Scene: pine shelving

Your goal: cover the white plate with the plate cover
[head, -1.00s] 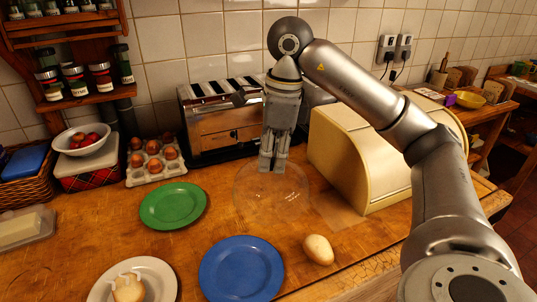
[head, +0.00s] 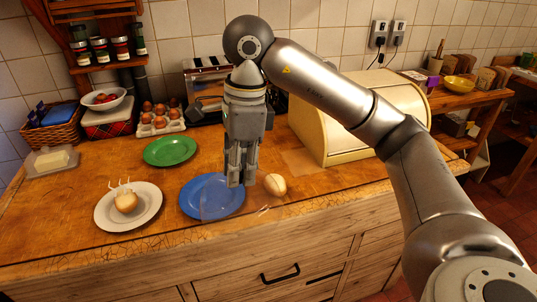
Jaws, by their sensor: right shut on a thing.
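The white plate (head: 147,215) lies on the wooden counter at the left front, with a small brown and pale food item (head: 125,203) on it. My right gripper (head: 236,184) is shut on the clear plate cover (head: 263,210), at its top. The cover is transparent and hard to make out; faint edges and highlights show it in front of the right part of the blue plate (head: 188,197). The cover is to the right of the white plate, apart from it in the picture. Its height above the counter is hard to tell. My left gripper is not in view.
A green plate (head: 170,151) lies behind the white plate. A potato-like item (head: 275,184) lies right of the blue plate. A cream bread box (head: 345,125), toaster (head: 203,82), egg carton (head: 160,126) and butter dish (head: 52,159) stand around. Bare counter shows left of the white plate.

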